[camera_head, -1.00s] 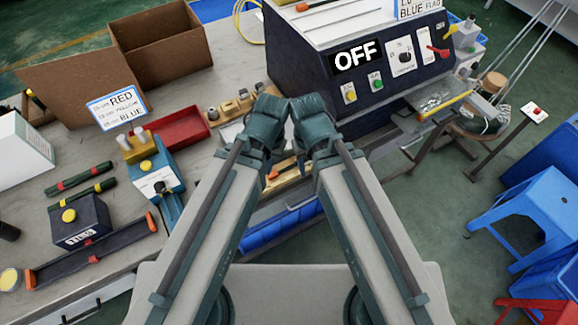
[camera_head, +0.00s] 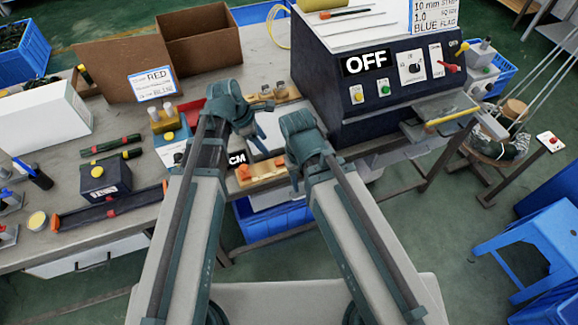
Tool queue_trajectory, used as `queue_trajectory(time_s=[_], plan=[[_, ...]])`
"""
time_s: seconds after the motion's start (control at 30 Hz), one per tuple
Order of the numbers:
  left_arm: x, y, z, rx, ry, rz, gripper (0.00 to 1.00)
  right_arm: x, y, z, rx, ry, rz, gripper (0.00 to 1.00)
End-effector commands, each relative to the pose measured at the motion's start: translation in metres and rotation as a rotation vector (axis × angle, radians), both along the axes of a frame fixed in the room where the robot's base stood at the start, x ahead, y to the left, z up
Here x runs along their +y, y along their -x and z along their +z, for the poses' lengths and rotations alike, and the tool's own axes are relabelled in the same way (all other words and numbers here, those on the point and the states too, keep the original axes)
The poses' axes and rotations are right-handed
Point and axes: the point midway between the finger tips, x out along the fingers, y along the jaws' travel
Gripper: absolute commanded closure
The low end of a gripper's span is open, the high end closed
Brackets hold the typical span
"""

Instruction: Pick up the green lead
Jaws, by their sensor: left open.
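Two dark green rod-like pieces lie on the left of the grey bench: one with red bands (camera_head: 111,146) and one with yellow bands (camera_head: 120,155). I cannot tell whether either is the green lead; no other piece clearly shows as one. My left gripper (camera_head: 258,131) is over the bench near the middle, to the right of both pieces and well apart from them. It is open, with nothing seen in it. My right gripper (camera_head: 294,178) is by the bench's front edge; its fingers are small and partly hidden by its own wrist.
A control box marked OFF (camera_head: 390,85) stands at the right of the bench. A cardboard box (camera_head: 200,38), a sign (camera_head: 152,83), a yellow-topped device (camera_head: 166,118) and a dark block (camera_head: 105,182) stand left. A blue stool (camera_head: 535,240) is on the floor at right.

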Motion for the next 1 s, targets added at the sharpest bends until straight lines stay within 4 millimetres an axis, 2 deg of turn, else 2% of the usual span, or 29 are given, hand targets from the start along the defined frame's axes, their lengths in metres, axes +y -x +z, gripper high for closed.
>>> queue_trajectory(time_s=[0.17, 0.47, 1.0], plan=[[0.002, -0.012, 0.004, 0.035, 0.047, 0.147, 0.4, 0.0, 0.0, 0.001, 0.0, 0.0, 0.0, 0.5], [0.001, -0.013, -0.002, 0.04, 0.052, 0.165, 0.4, 0.0, 0.0, -0.005, 0.0, 0.0, 0.0, 0.5], [-0.025, -0.021, -0.071, 0.04, 0.05, 0.162, 0.4, 0.0, 0.0, -0.074, 0.0, 0.0, 0.0, 0.5]])
